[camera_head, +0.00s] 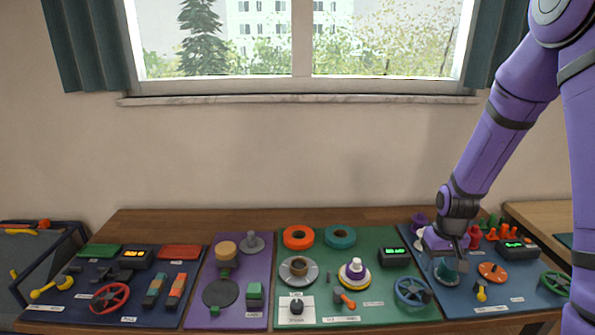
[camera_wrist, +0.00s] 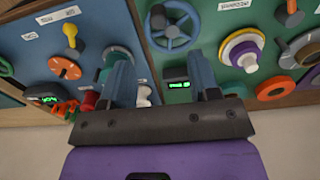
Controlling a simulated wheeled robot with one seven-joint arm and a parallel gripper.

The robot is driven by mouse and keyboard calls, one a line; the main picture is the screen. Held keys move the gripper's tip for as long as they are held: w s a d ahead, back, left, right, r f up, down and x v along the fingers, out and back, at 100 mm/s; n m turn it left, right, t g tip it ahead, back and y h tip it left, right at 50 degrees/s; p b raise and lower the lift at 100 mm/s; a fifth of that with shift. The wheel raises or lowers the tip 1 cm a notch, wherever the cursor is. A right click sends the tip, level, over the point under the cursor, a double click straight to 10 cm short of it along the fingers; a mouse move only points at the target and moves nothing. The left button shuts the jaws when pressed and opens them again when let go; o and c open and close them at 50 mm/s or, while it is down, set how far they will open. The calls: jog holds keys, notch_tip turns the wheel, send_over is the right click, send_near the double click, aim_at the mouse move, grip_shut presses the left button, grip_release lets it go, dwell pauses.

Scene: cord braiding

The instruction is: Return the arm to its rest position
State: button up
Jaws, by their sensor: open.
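My purple arm (camera_head: 500,115) reaches down from the upper right in the head view. My gripper (camera_head: 450,262) is low over the left part of the blue panel (camera_head: 480,310), beside a teal round part (camera_head: 446,273). In the wrist view my gripper (camera_wrist: 160,75) has its two fingers spread apart with no object held between them. A white part (camera_wrist: 143,95) shows behind the gap, close to one finger. I cannot tell whether a finger touches the teal part, which is partly hidden.
Green (camera_head: 372,312), purple (camera_head: 236,318) and dark blue panels lie to the left. The wall space above the table is clear.

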jog(key=s+a+r+t, duration=0.15)
jog(key=s+r, duration=0.25)
jog(key=r, duration=0.5)
jog(key=s+a+r+t, duration=0.1)
jog(key=s+a+r, duration=0.3)
jog(key=r, duration=0.5)
jog(key=s+a+r+t, duration=0.1)
jog(key=s+r, duration=0.4)
jog(key=r, duration=0.4)
jog(key=s+a+r+t, duration=0.1)
jog(key=s+r, duration=0.4)
jog(key=s, duration=0.5)
jog(key=shift+s+a, duration=0.2)
jog(key=shift+a, duration=0.3)
